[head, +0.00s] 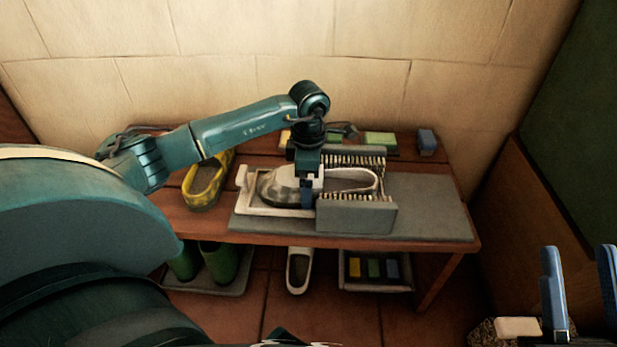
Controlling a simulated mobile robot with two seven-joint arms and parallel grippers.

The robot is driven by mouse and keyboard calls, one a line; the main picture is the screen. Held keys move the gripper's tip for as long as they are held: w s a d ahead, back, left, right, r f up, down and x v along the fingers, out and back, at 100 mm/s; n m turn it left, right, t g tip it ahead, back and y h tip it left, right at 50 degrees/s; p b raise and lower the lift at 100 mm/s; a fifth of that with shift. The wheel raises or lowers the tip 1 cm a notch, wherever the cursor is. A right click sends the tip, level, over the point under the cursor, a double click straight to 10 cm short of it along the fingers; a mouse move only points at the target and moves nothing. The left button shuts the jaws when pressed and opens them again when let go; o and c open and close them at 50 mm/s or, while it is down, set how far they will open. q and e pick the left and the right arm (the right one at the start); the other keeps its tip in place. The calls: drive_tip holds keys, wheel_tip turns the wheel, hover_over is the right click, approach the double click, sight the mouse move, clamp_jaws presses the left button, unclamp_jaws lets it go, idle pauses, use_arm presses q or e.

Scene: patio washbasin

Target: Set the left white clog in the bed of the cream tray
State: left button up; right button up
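A white clog (348,180) with a grey-smudged toe lies lengthwise over the cream tray (244,177), between two rows of bristles. The clog's toe points left; whether it rests on the tray bed is unclear. My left gripper (307,200) points down at the clog's middle, with a blue finger in front of the near side. Its far finger is hidden, so its grip is unclear. My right gripper (580,290) is at the lower right, its blue fingers wide apart and empty. Another white clog (299,270) is below the table.
The grey brush block (355,217) stands at the tray's near side on a grey mat (430,205). A yellow clog (205,185) is left, a green block (380,140) and blue block (427,141) behind. Green boots (220,262) and a crate (376,285) are below. The mat's right part is clear.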

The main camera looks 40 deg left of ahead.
use_arm(q)
wheel_tip(320, 180, up, 8)
drive_tip(key=p, duration=0.3)
drive_tip(key=shift+r+p, duration=0.1)
drive_tip(key=shift+p, duration=0.2)
wheel_tip(320, 180, up, 5)
drive_tip(key=shift+p, duration=0.8)
use_arm(e)
drive_tip(key=f+m+g+h, duration=0.1)
drive_tip(key=f+h, duration=0.1)
drive_tip(key=s+f+m+h, duration=0.1)
drive_tip(key=f+m, duration=0.1)
drive_tip(key=shift+a+f+g+h, duration=0.1)
drive_tip(key=shift+f+g+h, duration=0.05)
drive_tip(key=shift+g+h, duration=0.25)
